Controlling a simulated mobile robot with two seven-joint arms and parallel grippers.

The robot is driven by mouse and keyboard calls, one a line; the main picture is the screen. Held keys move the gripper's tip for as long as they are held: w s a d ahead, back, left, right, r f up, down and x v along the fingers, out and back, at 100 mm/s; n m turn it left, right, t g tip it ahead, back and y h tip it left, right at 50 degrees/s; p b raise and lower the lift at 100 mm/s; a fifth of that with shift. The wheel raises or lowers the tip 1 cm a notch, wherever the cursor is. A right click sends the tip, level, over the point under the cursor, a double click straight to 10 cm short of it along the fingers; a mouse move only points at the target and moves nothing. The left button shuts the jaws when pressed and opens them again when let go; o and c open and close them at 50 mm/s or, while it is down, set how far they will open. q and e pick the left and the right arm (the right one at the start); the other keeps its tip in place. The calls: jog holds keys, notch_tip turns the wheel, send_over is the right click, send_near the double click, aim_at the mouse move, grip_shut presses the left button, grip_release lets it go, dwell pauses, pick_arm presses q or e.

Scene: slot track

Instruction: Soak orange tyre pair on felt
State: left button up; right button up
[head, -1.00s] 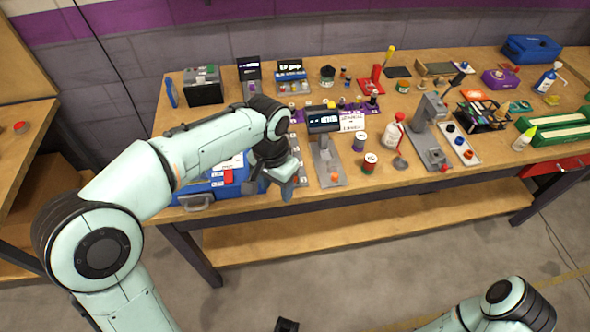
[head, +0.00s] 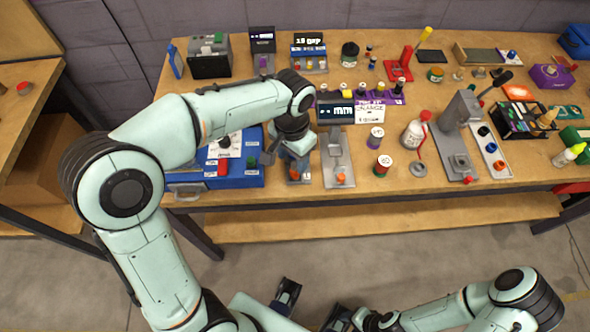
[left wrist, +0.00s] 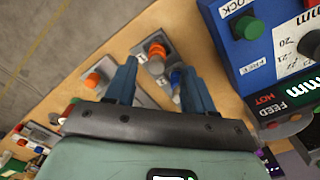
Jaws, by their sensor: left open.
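An orange tyre pair (left wrist: 157,51) shows as a small ringed orange piece on a grey plate in the left wrist view. In the head view an orange spot (head: 307,175) shows on that plate, partly behind the gripper. My left gripper (head: 286,163) is open above the plate, fingers pointing down. In the left wrist view the open fingers (left wrist: 158,75) reach to either side of the plate, apart from the orange piece. I cannot single out the felt.
A blue control box (head: 235,178) is close on the left.

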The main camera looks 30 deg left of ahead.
aim_at(295, 164)
pick_arm(q)
jog(key=shift+w+d+f+b, duration=0.1)
jog(key=shift+f+b, duration=0.05)
jog(key=shift+f, duration=1.2)
jog(key=shift+w+d+f+b, duration=0.1)
jog(key=shift+f+b, duration=0.05)
jog(key=shift+f, duration=1.2)
grip_shut()
